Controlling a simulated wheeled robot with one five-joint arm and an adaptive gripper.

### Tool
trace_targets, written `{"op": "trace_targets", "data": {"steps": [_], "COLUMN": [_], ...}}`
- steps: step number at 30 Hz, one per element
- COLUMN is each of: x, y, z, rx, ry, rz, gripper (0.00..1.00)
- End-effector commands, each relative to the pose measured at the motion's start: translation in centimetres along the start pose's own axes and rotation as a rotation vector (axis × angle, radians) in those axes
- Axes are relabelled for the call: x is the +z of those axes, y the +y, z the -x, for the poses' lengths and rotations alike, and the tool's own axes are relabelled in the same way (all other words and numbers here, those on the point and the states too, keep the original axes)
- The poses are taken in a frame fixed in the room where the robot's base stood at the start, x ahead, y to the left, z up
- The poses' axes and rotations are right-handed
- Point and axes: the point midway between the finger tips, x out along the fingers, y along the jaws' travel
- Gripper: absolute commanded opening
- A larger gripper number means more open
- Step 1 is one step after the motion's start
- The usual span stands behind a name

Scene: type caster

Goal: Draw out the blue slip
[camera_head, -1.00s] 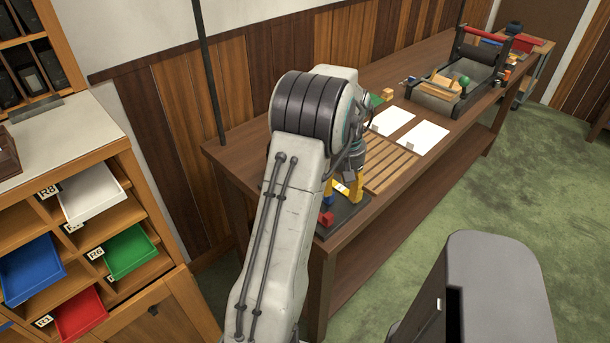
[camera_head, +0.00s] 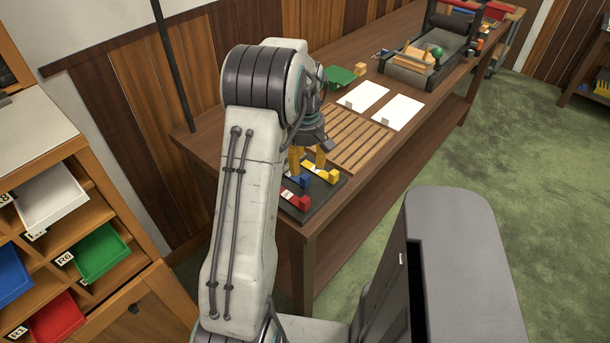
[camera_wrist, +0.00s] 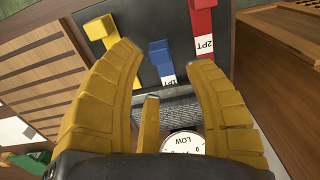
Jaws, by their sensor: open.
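The blue slip (camera_head: 303,180) lies on a dark board (camera_head: 331,194) at the near end of the long bench, between a red slip (camera_head: 295,200) and a yellow slip (camera_head: 322,171). In the wrist view the blue slip (camera_wrist: 160,58) has a raised blue block and a white label end reading 1PT. My gripper (camera_head: 309,155) is above the board, with its yellow fingers pointing down. In the wrist view my gripper (camera_wrist: 164,56) is open and empty; its fingertips appear on either side of the blue slip, with no visible contact.
In the wrist view the red slip (camera_wrist: 201,30) reads 2PT, and a round dial (camera_wrist: 183,143) marked LOW shows between the fingers. A slatted wooden rack (camera_head: 350,146) and white sheets (camera_head: 398,112) lie farther along the bench. A tray cabinet (camera_head: 62,265) stands left.

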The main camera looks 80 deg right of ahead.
Motion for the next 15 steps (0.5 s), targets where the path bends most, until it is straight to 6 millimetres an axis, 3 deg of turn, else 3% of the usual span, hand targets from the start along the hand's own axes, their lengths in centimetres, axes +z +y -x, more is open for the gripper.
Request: {"op": "trace_targets", "data": {"steps": [9,15], "x": [0.0,0.0], "y": [-0.1,0.0], "z": [-3.9,-5.1], "rx": [-0.003,0.000], "ry": [-0.001,0.000], "rz": [-0.002,-0.003], "gripper": [0.48,0.48]}}
